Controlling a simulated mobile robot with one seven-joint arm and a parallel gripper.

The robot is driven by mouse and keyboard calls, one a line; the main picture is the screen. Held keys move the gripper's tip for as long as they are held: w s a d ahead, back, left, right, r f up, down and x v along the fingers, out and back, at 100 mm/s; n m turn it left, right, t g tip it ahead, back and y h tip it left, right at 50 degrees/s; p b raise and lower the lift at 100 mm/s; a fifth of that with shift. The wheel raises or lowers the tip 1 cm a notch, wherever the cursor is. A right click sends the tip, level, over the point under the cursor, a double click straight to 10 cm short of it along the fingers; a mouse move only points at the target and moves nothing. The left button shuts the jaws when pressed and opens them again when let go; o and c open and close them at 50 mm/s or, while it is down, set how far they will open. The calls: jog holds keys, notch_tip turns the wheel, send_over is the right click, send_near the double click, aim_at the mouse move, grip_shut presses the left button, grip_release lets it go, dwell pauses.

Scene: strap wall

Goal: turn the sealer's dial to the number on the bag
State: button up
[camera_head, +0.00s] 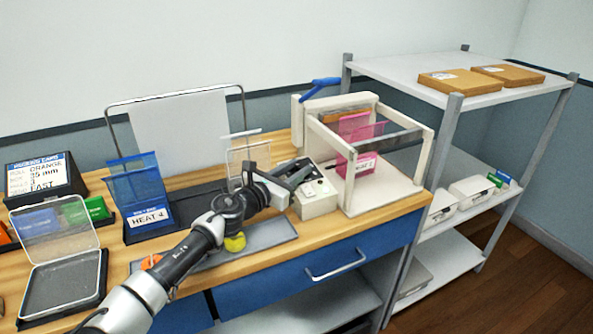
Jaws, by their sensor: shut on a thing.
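The sealer (427,147) is a cream frame with a blue lever (320,88) raised at its back left. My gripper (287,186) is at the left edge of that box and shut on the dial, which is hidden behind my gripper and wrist. The dial's setting cannot be read. A blue bag (135,185) stands upright at the left with a white label reading HEAT 4.
A dark sign (43,178) and an open clear-lidded case (62,285) are at the left. A white panel in a wire frame (180,125) stands behind. A metal shelf (415,80) with cardboard boxes is at the right. My arm crosses the bench front above a grey tray.

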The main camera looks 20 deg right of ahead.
jog(key=o, duration=1)
jog(key=shift+o, duration=0.2)
jog(key=p+v, duration=0.1)
jog(key=v, duration=1.6)
jog(key=shift+s+a, duration=0.1)
jog(key=shift+s, duration=0.05)
